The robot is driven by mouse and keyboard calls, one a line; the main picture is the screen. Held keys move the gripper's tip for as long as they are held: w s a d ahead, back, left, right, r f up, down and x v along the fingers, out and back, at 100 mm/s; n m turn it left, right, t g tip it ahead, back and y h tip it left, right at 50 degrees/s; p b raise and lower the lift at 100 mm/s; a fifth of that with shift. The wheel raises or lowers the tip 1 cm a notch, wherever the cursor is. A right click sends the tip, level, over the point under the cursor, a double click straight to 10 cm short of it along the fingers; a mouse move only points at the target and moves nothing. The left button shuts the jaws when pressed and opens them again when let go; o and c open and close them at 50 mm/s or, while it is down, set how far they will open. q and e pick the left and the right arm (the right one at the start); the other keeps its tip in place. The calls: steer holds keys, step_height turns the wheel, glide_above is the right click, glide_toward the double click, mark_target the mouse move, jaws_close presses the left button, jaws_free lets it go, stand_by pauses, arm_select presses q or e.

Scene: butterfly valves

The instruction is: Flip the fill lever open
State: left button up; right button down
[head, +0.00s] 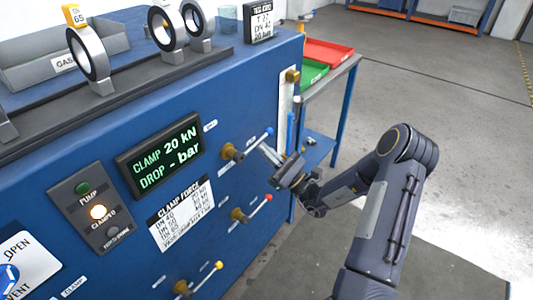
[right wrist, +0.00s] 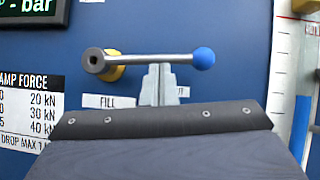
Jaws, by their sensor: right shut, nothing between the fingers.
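The fill lever (head: 250,142) is a short metal bar with a blue ball, on a brass hub on the blue panel. In the right wrist view the lever (right wrist: 155,60) lies level, hub at left and blue ball at right, above a label reading FILL. My right gripper (head: 264,150) is shut and empty, pointing at the panel. In the right wrist view its fingertips (right wrist: 159,70) are right under the middle of the bar. I cannot tell whether they touch it. My left gripper is not in view.
Below on the same panel are a red-ball lever (head: 252,208) and a yellow-ball lever (head: 200,279). A display (head: 160,155) reads CLAMP 20 kN, DROP - bar. A lit CLAMP button (head: 97,212) is at left. A side table with red and green trays (head: 328,54) stands behind.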

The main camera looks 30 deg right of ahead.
mark_target(265, 136)
steer(key=r+n+g+y, duration=0.1)
steer(key=r+n+g, duration=0.1)
steer(key=n, duration=0.2)
steer(key=r+n+g+y, duration=0.2)
steer(key=n+g, duration=0.1)
steer(key=n, duration=0.2)
steer(key=r+n+g+y, duration=0.2)
steer(key=n, duration=0.2)
steer(key=shift+s+a+n+g+b, duration=0.15)
steer(key=shift+a+n+g+b, duration=0.15)
steer(key=shift+a, duration=0.1)
steer(key=a+r+n+g+b, duration=0.1)
steer(key=n, duration=0.1)
steer(key=s+a+r+n+g+b, duration=0.1)
steer(key=n, duration=0.1)
steer(key=a+r+n+g+h, duration=0.1)
steer(key=a+n, duration=0.1)
steer(key=n, duration=0.1)
steer(key=shift+s+r+g+b, duration=0.3)
steer(key=shift+g+b, duration=0.1)
steer(key=shift+s, duration=0.1)
steer(key=v, duration=0.7)
steer(key=shift+s+d, duration=0.15)
steer(key=shift+d, duration=0.15)
